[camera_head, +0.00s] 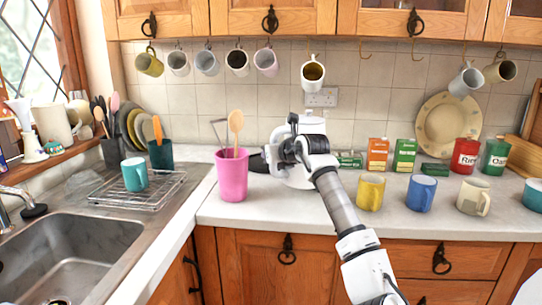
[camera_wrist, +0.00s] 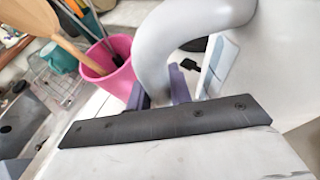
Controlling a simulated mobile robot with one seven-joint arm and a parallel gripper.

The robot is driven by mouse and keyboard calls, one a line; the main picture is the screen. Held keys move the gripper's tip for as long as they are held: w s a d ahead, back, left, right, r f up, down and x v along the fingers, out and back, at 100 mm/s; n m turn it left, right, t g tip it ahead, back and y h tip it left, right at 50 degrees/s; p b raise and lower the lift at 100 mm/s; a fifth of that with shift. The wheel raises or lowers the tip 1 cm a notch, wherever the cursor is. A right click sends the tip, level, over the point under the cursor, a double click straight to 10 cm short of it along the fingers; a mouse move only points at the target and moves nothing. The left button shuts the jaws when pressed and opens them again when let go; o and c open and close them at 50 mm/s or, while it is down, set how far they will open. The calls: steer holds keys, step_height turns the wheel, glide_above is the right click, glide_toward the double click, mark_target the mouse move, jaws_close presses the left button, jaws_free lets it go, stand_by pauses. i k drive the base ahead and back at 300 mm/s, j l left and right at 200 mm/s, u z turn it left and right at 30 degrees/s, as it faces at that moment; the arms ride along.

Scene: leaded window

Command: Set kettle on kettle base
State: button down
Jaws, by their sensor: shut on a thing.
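The kettle is pale grey-white. Its thick curved handle (camera_wrist: 160,50) fills the upper middle of the wrist view, and its smooth body (camera_wrist: 285,65) is at the right edge. My gripper (camera_wrist: 160,92) has its purple fingers shut on this handle. In the head view the kettle (camera_head: 292,179) is mostly hidden behind my white wrist and arm, at the counter's middle, just right of the pink pot.
The pink utensil pot (camera_head: 232,178) stands close on the left; it also shows in the wrist view (camera_wrist: 120,70). Yellow (camera_head: 370,192), blue (camera_head: 421,194) and cream mugs (camera_head: 473,197) stand to the right, with boxes behind. A sink and drying rack (camera_head: 135,190) are left.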

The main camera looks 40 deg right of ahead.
mark_target(260, 164)
steer(key=i+l+u, duration=0.2)
steer(key=i+l, duration=0.5)
steer(key=l, duration=0.15)
